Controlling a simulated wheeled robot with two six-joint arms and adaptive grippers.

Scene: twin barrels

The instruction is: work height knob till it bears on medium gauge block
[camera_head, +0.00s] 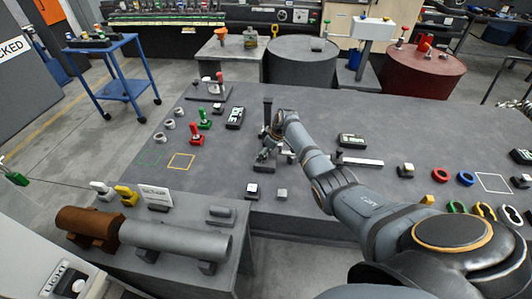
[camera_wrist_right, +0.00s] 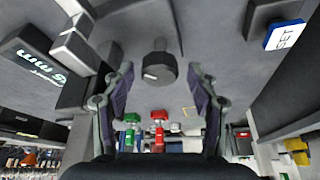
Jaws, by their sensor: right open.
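My right gripper (camera_head: 273,152) is at the dark upright column (camera_head: 267,112) on the grey table. In the wrist view this gripper (camera_wrist_right: 160,74) is open. A dark round knob (camera_wrist_right: 159,68) shows between its fingertips, with a gap on each side; how deep it sits between them is unclear. A black block with a green and white "mm" label (camera_wrist_right: 35,65) lies to the left in that view; its digit is hard to read. Whether it is the medium gauge block, and whether anything bears on it, I cannot tell. My left gripper is not in view.
A grey bar-like part (camera_wrist_right: 75,45) stands between the block and the knob. A blue and white "SET" tag (camera_wrist_right: 284,36) is at upper right. Red (camera_head: 196,134) and green (camera_head: 204,119) pieces stand left of my gripper.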

